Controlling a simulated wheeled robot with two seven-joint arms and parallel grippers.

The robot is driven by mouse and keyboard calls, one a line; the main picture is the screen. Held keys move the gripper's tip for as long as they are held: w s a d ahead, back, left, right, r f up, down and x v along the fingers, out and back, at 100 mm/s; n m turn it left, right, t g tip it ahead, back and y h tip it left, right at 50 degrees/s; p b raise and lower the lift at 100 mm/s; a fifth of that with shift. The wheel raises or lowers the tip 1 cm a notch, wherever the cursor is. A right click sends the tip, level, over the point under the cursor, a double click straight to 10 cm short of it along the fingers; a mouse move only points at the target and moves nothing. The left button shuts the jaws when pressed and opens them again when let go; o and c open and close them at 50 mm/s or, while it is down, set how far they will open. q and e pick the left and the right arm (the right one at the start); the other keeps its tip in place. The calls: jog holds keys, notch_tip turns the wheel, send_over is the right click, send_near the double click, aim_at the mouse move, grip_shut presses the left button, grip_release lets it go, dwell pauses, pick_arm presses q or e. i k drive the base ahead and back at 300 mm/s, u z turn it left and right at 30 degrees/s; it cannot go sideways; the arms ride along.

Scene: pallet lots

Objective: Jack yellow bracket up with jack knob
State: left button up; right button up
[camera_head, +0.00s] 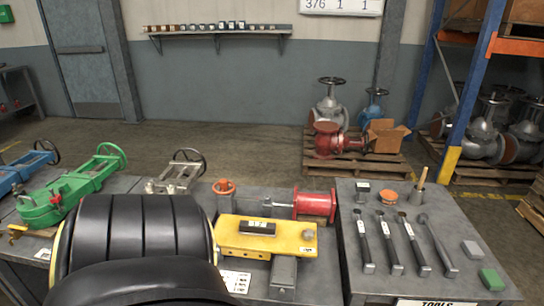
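The yellow bracket (285,243) is a flat plate on the grey bench, just right of centre, with a small dark block (257,227) on top. A grey block (283,274) shows at its front edge. An orange round knob (223,187) stands upright behind its left end. A red cylinder (314,206) with a thin metal rod at its left lies behind its right end. I cannot tell for sure which part is the jack knob. A large black ribbed part of mine covers the lower left and hides the bench there. Neither gripper is visible.
Green (75,188) and blue (20,174) valves lie at left. Pallets (352,162) with valves are behind, with open floor between.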

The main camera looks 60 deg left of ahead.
aim_at(308, 233)
jog(key=k, duration=0.15)
jog(key=u, duration=1.2)
